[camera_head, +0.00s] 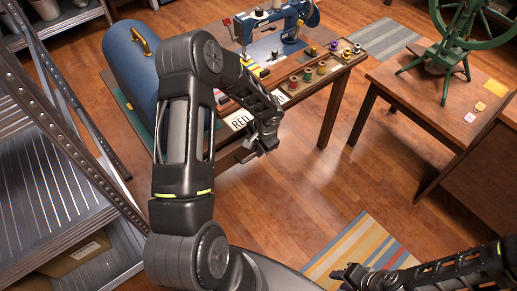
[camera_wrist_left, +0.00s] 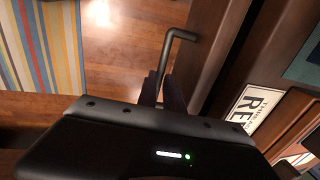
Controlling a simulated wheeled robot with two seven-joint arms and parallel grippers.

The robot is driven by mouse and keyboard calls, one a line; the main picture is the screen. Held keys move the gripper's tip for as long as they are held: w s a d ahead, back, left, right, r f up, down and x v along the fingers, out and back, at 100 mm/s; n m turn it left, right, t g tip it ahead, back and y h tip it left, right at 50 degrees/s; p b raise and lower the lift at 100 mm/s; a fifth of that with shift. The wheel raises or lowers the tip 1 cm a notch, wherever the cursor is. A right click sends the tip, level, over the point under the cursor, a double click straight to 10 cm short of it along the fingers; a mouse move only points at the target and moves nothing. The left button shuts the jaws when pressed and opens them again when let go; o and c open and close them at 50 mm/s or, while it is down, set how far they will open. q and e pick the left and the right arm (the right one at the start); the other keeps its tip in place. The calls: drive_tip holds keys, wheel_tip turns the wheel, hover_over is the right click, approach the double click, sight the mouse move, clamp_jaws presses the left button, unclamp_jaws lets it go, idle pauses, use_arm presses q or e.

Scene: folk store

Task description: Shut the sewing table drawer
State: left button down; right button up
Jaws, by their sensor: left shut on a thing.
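The sewing table (camera_head: 341,84) stands at the upper middle of the head view, with a blue sewing machine (camera_head: 290,20) on it. Its drawer appears partly out at the near side; a card lettered "RED" (camera_head: 240,119) lies by it, and my arm hides much of it. In the left wrist view the brown drawer front (camera_wrist_left: 212,45) carries a dark bar handle (camera_wrist_left: 168,50). My left gripper (camera_head: 268,143) is at the drawer front, its fingers (camera_wrist_left: 163,88) shut on the handle. My right gripper (camera_head: 352,277) is low at the right, away from the table; its finger opening is unclear.
A metal shelf (camera_head: 45,190) stands close on the left. A wooden table (camera_head: 415,95) with a green spinning wheel stands right. A striped rug (camera_head: 365,245) lies on the open wood floor.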

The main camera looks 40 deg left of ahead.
use_arm(q)
drive_tip(key=shift+a, duration=0.15)
drive_tip(key=a, duration=0.2)
drive_tip(key=w+a, duration=0.1)
drive_tip(key=shift+w+a, duration=0.15)
drive_tip(key=shift+a, duration=0.25)
drive_tip(key=c, duration=1.5)
unclamp_jaws()
drive_tip(key=r, duration=0.2)
drive_tip(key=d+r, duration=0.1)
drive_tip(key=r, duration=0.2)
drive_tip(key=r+b, duration=0.1)
drive_tip(key=r, duration=0.1)
drive_tip(key=shift+s+d+r, duration=0.3)
drive_tip(key=shift+r, duration=0.05)
